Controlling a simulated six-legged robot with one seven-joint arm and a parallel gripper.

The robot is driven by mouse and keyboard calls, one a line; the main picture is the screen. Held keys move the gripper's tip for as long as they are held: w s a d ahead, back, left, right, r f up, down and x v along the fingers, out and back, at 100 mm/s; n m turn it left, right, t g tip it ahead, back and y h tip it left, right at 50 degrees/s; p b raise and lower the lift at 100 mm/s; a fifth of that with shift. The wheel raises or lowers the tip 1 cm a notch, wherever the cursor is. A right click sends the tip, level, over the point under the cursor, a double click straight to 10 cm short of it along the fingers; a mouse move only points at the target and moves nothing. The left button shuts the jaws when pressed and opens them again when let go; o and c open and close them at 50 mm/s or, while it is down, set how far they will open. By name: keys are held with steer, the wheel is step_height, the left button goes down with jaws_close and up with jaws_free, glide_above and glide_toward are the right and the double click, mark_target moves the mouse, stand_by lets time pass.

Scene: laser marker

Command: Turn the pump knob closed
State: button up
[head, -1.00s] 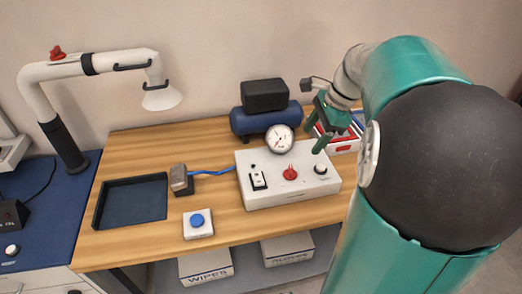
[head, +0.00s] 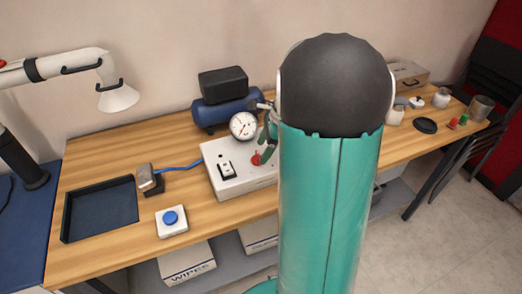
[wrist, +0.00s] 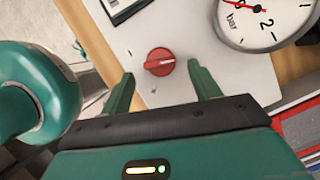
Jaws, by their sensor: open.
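The red pump knob (wrist: 159,62) sits on the white control box (head: 233,185). In the head view the red knob (head: 256,158) shows at the edge of my arm, which hides the right part of the box. My gripper (wrist: 160,82) is open in the wrist view, one green finger on each side of the knob's line, with bare panel between fingers and knob. The fingers look apart from the knob; their height above the panel is hard to tell. In the head view, part of my gripper (head: 268,143) shows just above the knob.
A white rocker switch (head: 226,171) is left of the knob. A blue compressor tank (head: 222,110) stands behind. A blue button box (head: 171,220) and dark tray (head: 100,208) lie to the left.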

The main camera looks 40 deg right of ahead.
steer(key=shift+x, duration=1)
steer(key=shift+w, duration=0.1)
steer(key=c, duration=1)
steer(key=shift+n, duration=0.3)
